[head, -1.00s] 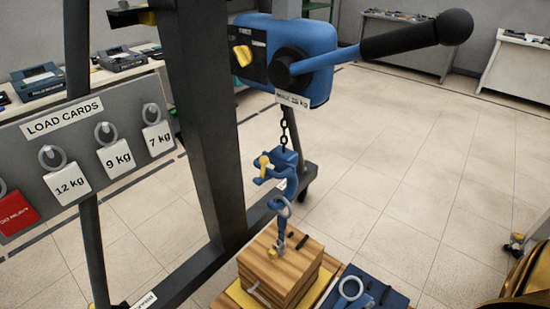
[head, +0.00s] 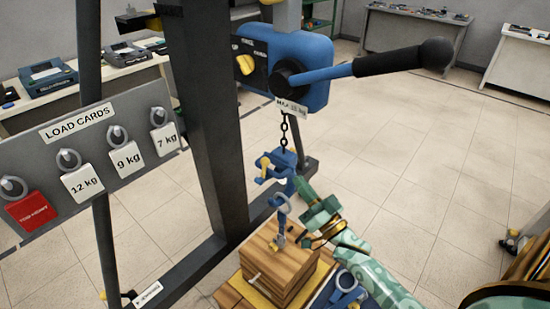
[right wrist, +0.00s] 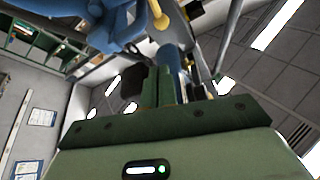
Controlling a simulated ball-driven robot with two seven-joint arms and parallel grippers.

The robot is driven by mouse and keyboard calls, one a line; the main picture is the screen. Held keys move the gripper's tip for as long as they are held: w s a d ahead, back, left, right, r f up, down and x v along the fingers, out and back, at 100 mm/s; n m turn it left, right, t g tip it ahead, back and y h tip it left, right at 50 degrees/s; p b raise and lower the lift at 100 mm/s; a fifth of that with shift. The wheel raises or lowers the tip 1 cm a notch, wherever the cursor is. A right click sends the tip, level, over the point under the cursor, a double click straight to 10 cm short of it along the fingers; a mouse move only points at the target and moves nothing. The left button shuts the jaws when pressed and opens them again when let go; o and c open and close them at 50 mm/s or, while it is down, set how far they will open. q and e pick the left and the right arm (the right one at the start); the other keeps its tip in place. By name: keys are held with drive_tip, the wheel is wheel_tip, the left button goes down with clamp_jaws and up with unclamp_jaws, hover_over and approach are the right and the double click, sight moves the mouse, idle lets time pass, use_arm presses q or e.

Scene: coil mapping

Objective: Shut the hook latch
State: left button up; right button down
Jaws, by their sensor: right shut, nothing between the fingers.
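The blue hook (head: 286,160) hangs on a short chain below the blue hoist. A yellow-tipped latch part (head: 264,163) sticks out on its left side; I cannot tell how far the latch stands open. A grey ring (head: 283,203) sits at the hook's lower end, above the wooden block load (head: 283,268). My right gripper (head: 301,184) is shut and empty, close to the right of the hook; contact is unclear. In the right wrist view the shut fingers (right wrist: 165,88) point up below the blue hook (right wrist: 110,25) and its yellow part (right wrist: 158,17). My left gripper is out of view.
The blue hoist (head: 313,62) with its long black-gripped lever (head: 400,58) is above. A dark post (head: 208,130) and the load cards board (head: 85,150) stand left. A blue tray (head: 328,293) is beside the block. Open floor lies right.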

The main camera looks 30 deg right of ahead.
wheel_tip(320, 180, up, 2)
drive_tip(key=shift+r+t, duration=0.1)
drive_tip(key=shift+t, duration=0.2)
drive_tip(key=shift+w, duration=0.1)
drive_tip(key=w, duration=0.3)
drive_tip(key=w+a+r+b, duration=0.1)
drive_tip(key=w, duration=0.2)
drive_tip(key=w+a, duration=0.1)
drive_tip(key=w, duration=0.1)
drive_tip(key=shift+w+a+r+b, duration=0.2)
drive_tip(key=shift+w+b, duration=0.2)
drive_tip(key=shift+a+f, duration=0.25)
drive_tip(key=shift+f, duration=0.15)
